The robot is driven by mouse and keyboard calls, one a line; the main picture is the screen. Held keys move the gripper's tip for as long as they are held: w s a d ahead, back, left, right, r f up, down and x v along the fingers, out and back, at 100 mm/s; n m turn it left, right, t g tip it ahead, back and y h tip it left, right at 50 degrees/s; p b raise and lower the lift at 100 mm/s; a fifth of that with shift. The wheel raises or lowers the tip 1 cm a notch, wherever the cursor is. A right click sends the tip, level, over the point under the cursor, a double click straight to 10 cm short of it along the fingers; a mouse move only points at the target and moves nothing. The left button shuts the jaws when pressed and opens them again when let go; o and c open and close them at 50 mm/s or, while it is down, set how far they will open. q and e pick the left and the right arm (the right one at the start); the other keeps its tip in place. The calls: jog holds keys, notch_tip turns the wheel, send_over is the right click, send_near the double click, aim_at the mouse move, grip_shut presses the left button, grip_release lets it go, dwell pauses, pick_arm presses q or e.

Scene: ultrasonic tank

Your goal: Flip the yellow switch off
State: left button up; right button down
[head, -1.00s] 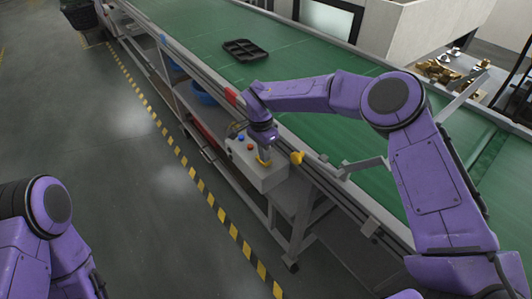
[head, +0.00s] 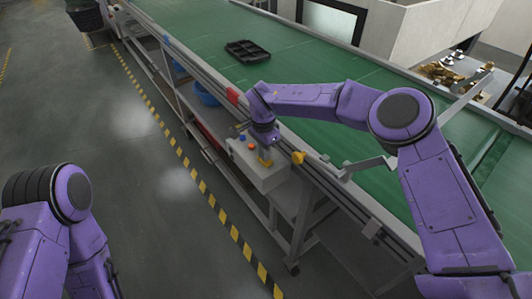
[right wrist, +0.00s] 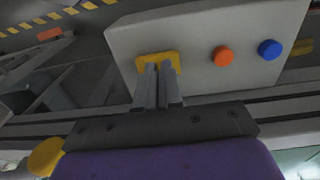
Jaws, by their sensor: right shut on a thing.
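A pale grey control box (head: 262,178) is on the near side of the conveyor. In the right wrist view the box (right wrist: 200,30) carries a yellow switch (right wrist: 158,58), an orange button (right wrist: 222,56) and a blue button (right wrist: 269,49). My right gripper (right wrist: 158,78) has its two fingers close together at the yellow switch, shut on it. The fingers cover part of the switch, so its position cannot be told. In the head view my right gripper (head: 264,153) reaches down to the box from above. My left arm shows at the lower left, its gripper out of view.
A green conveyor (head: 330,85) with a metal rail runs behind the box and carries a black tray (head: 246,51). A yellow knob (head: 298,157) is right of the box. Blue bins sit on the shelf below. Open floor (head: 140,200) lies left of the striped line.

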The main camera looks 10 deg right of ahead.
jog(key=shift+s+f, duration=0.1)
jog(key=shift+f, duration=0.1)
jog(key=r+p, duration=0.4)
jog(key=shift+w, duration=0.25)
pick_arm(q)
jog(key=shift+s+a+r+b, duration=0.1)
jog(key=shift+r+b, duration=0.45)
jog(key=shift+b, duration=0.8)
pick_arm(e)
notch_tip(320, 180, up, 10)
jog(key=shift+r, duration=0.25)
jog(key=shift+a, duration=0.1)
